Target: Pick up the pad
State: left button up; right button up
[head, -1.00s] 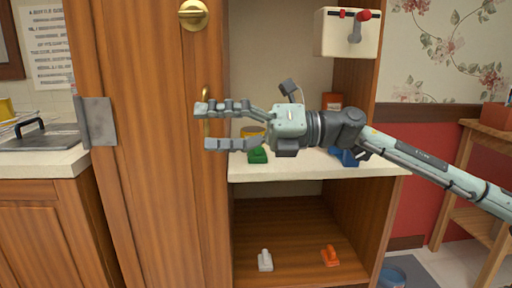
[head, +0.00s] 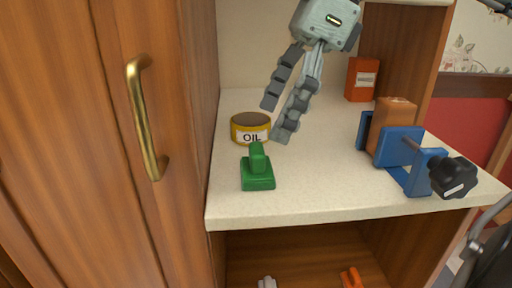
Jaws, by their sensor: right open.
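A green block with an upright grip (head: 257,172) sits on the cream shelf near its front edge; it may be the pad, but I cannot tell for certain. Similar pieces, one white (head: 267,283) and one orange (head: 351,278), show partly on the lower shelf, cut by the bottom edge. My right gripper (head: 277,122) hangs from the top of the view, fingers pointing down and left. It is open and empty, above and behind the green block, apart from it. My left gripper is not in view.
A yellow OIL tin (head: 250,129) stands just behind the green block, close to my fingertips. A blue vise (head: 400,149) with a brown block (head: 391,122) is at right. A wooden door with a brass handle (head: 148,118) borders the left.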

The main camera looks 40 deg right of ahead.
aim_at(261, 147)
jog(key=shift+w+d, duration=0.15)
jog(key=shift+d, duration=0.1)
jog(key=shift+w+f, duration=0.1)
jog(key=shift+f, duration=0.15)
jog(key=x, duration=0.6)
jog(key=shift+s+a+f, duration=0.15)
jog(key=shift+s+a, duration=0.15)
jog(key=shift+s, duration=0.05)
jog(key=shift+w+a+f, duration=0.1)
jog(key=shift+f, duration=0.25)
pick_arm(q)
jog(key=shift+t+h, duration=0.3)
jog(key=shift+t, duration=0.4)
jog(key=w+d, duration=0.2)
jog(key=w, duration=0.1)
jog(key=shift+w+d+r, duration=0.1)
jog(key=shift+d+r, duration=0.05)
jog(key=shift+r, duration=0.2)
pick_arm(e)
jog(key=c, duration=1.2)
jog(key=shift+c, duration=0.2)
